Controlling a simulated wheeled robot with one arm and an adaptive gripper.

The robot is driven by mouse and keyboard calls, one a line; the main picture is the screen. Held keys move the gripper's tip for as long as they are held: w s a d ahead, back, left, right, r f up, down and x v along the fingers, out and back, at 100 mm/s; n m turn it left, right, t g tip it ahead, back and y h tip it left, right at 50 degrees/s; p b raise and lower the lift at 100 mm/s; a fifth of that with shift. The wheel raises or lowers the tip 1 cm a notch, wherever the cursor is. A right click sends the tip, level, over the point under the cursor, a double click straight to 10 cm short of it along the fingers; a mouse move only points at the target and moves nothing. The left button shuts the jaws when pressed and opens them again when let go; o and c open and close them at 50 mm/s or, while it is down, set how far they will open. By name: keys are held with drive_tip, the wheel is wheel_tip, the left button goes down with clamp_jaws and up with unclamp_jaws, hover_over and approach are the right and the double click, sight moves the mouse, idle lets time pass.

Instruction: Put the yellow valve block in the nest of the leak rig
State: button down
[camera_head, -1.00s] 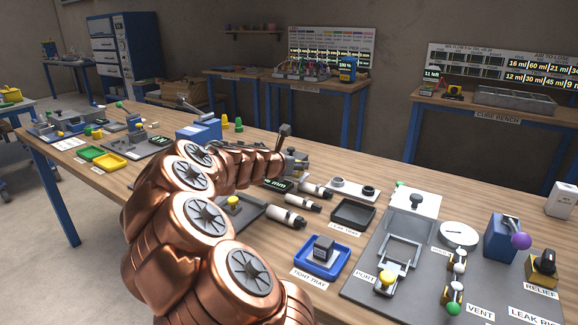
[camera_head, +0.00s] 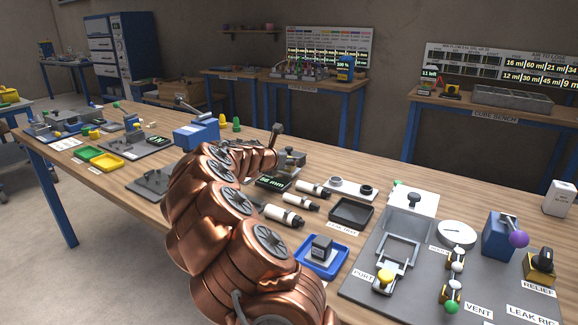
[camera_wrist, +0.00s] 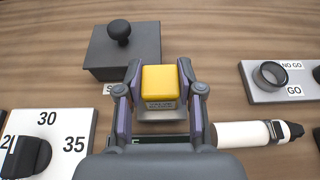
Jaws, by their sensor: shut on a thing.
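In the wrist view the yellow valve block (camera_wrist: 160,83) sits between the two fingers of my gripper (camera_wrist: 159,70), which is shut on it. In the head view my arm hides the gripper and the block. The leak rig (camera_head: 375,290) is a grey plate at the right of the bench. A grey open frame, which looks like its nest (camera_head: 385,248), stands on it and appears empty. A yellow knob by the PORT label is at the frame's near side.
The wrist view shows a dark knobbed box (camera_wrist: 125,52), a dial plate (camera_wrist: 48,143), a GO/NO GO gauge (camera_wrist: 268,92) and a white cylinder (camera_wrist: 240,134). Between my arm and the rig are a blue tray (camera_head: 340,262) with a block and a dark empty tray (camera_head: 368,222).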

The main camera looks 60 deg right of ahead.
drive_tip(key=shift+f, duration=0.9)
drive_tip(key=shift+f, duration=0.1)
drive_tip(key=c, duration=0.7)
unclamp_jaws()
